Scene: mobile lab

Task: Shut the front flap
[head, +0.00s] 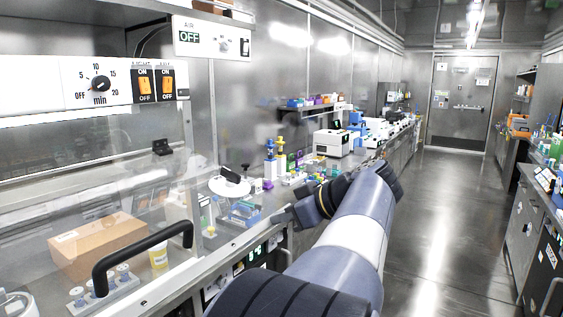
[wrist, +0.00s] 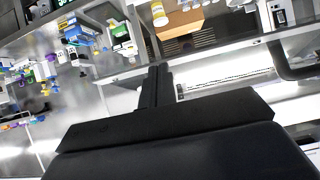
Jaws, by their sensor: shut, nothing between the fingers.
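The front flap (head: 120,190) looks like the clear panel of the cabinet at the left in the head view. A black bar handle (head: 145,255) is in front of it; the handle also shows at the upper right of the wrist view (wrist: 290,70). How far the flap stands open I cannot tell. My gripper (head: 284,217) is to the right of the handle, apart from it, over the front edge of the bench. In the wrist view its black fingers (wrist: 153,84) are together with nothing between them.
Behind the clear panel are a cardboard box (head: 98,245) and a yellow-labelled jar (head: 158,256). A control panel (head: 95,85) is above. Bottles and instruments crowd the bench beyond my gripper. The aisle floor (head: 450,220) at right is clear.

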